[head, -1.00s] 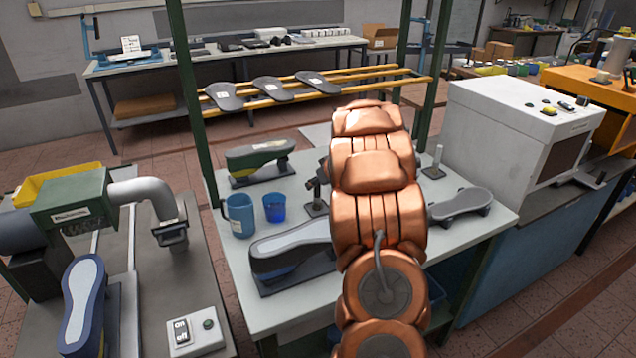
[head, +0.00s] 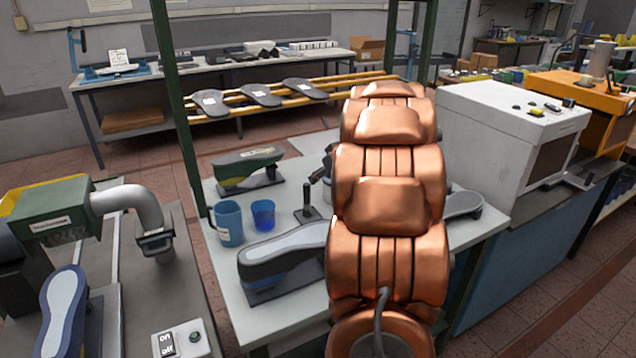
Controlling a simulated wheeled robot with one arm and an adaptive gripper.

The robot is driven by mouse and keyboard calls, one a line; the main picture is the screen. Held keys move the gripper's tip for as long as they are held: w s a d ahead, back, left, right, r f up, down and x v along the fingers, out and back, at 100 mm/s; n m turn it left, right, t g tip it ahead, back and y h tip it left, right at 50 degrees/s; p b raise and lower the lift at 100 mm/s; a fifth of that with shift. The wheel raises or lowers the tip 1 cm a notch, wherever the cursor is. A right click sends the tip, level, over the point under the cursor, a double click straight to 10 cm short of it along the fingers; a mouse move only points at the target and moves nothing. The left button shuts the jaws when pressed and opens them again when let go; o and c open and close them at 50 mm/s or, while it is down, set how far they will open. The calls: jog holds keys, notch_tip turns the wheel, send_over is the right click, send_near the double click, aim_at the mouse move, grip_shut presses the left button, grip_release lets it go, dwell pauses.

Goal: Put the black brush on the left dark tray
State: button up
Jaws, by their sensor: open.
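My copper arm covers the middle of the near grey table (head: 285,325). A dark part of my gripper (head: 320,172) shows at the arm's left edge, above the table; the rest of it is hidden behind the arm. I take it as open, with nothing seen in it. I cannot pick out the black brush; it may be behind the arm. I cannot clearly pick out the left dark tray either. A dark post on a small base (head: 308,210) stands left of the arm, below the gripper part.
Green posts (head: 172,110) rise at the table's edges. A white machine (head: 510,130) stands right. Soles lie on yellow rails (head: 350,83) behind.

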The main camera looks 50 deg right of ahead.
jog(key=s+a+n+g+y, duration=0.1)
jog(key=s+a+g+y, duration=0.15)
jog(key=a, duration=1.25)
jog(key=s+a+g+y, duration=0.2)
jog(key=s+a, duration=0.2)
jog(key=a, duration=1.2)
jog(key=s+a+f+n+g, duration=0.1)
jog(key=s+a+f+g, duration=0.25)
jog(key=s+a, duration=0.8)
jog(key=s+f+g+h, duration=0.1)
jog(key=s+g+h, duration=0.1)
jog(key=s, duration=1.1)
jog(key=shift+s+h, duration=0.15)
jog(key=shift+h, duration=0.3)
